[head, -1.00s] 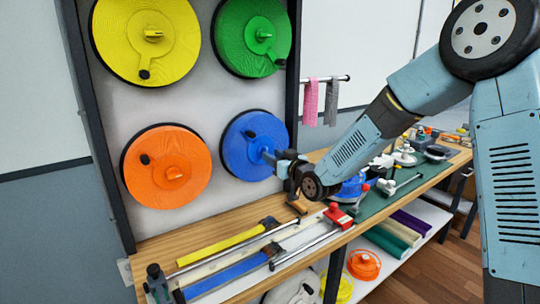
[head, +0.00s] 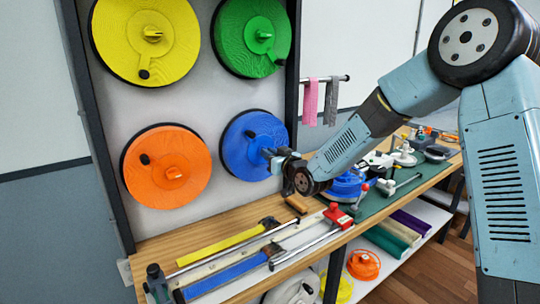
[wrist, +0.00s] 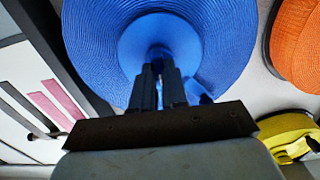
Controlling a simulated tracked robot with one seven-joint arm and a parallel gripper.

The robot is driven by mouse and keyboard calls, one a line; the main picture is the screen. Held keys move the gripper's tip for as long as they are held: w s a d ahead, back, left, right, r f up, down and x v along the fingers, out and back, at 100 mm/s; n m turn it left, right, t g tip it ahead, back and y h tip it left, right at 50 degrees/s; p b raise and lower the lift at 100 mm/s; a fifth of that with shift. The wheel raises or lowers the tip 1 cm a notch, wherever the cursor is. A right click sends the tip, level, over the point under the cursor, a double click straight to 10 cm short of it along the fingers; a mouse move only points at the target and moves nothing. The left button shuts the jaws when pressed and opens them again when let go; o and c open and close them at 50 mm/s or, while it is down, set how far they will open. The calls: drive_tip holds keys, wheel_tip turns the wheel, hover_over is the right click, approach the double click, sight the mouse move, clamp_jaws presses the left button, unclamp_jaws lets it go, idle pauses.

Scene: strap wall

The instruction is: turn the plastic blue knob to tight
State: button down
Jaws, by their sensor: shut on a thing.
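Yellow (head: 130,55), green (head: 235,45) and orange (head: 150,185) discs share the panel. Below is a wooden bench (head: 160,240) with clamps, yellow and blue strips and a red block (head: 338,215). Pink and grey cloths (head: 310,105) hang on a rail at the right.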

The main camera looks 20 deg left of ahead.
drive_tip(key=shift+m, duration=0.3)
drive_tip(key=shift+w+d+f+m, duration=0.1)
drive_tip(key=shift+m, duration=2.8)
drive_tip(key=shift+d+f+m, duration=0.1)
drive_tip(key=shift+m, duration=2.8)
drive_tip(key=shift+w+d+f+m, duration=0.1)
drive_tip(key=shift+m, duration=2.8)
drive_tip(key=c, duration=1.2)
unclamp_jaws()
drive_tip(key=shift+a, duration=0.1)
drive_tip(key=shift+o, duration=0.2)
drive_tip(key=shift+s+r, duration=0.1)
